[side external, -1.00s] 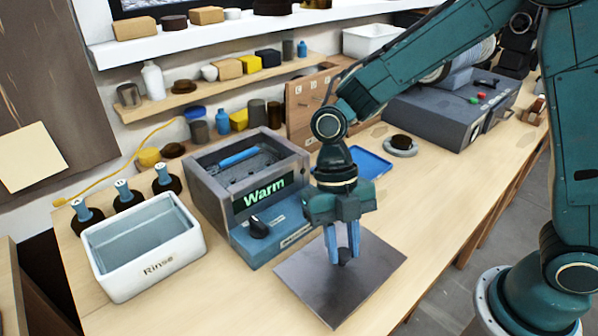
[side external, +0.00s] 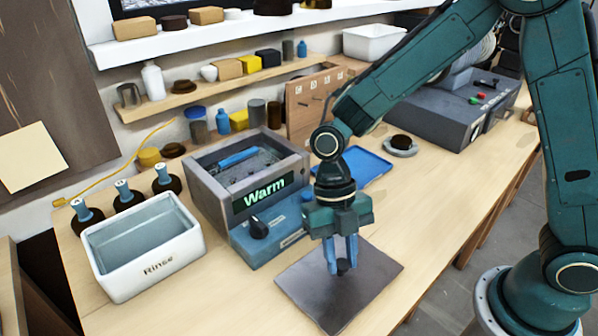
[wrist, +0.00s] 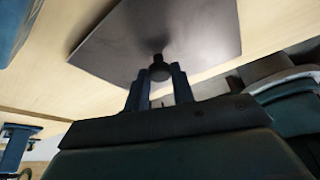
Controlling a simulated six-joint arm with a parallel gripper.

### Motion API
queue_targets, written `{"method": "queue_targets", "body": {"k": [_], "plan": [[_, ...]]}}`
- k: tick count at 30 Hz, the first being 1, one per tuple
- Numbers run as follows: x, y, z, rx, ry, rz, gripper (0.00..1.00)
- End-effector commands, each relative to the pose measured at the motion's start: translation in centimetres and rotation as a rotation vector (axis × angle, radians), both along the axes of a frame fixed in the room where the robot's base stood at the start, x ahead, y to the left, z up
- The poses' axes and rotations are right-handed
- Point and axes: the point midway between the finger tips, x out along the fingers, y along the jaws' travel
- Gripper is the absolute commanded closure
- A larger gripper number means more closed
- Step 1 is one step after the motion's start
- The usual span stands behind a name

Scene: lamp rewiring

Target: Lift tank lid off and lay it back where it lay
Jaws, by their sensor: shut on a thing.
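The tank lid (side external: 312,290) is a flat dark grey square plate with a small dark knob in its middle. It is level in front of the tank, at or just above the bench; I cannot tell whether it touches. My gripper (side external: 342,266) points down from above with its blue fingers shut on the lid's knob. The wrist view shows the knob (wrist: 160,72) between the fingertips, with the lid (wrist: 195,35) beyond. The grey tank (side external: 297,167) marked "Warm" is open on top, with a blue object (side external: 238,158) inside.
A white "Rinse" basin (side external: 125,284) stands left of the tank, with several dark blue-topped bottles (side external: 165,180) behind it. A blue tray (side external: 368,165) lies right of the tank. A grey machine (side external: 440,115) stands farther right. The bench (side external: 440,190) right of the lid is clear.

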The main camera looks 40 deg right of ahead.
Motion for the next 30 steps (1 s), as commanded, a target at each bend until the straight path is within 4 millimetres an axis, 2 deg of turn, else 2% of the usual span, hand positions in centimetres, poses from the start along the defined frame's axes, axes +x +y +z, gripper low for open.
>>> {"method": "queue_targets", "body": {"k": [20,21,24,30], "plan": [[0.0,0.0,-0.56,0.0,0.001,0.0,1.0],[0.0,0.0,-0.54,0.0,0.0,0.0,0.68],[0.0,0.0,-0.54,0.0,0.0,0.0,0.5],[0.0,0.0,-0.54,0.0,0.0,0.0,0.5]]}}
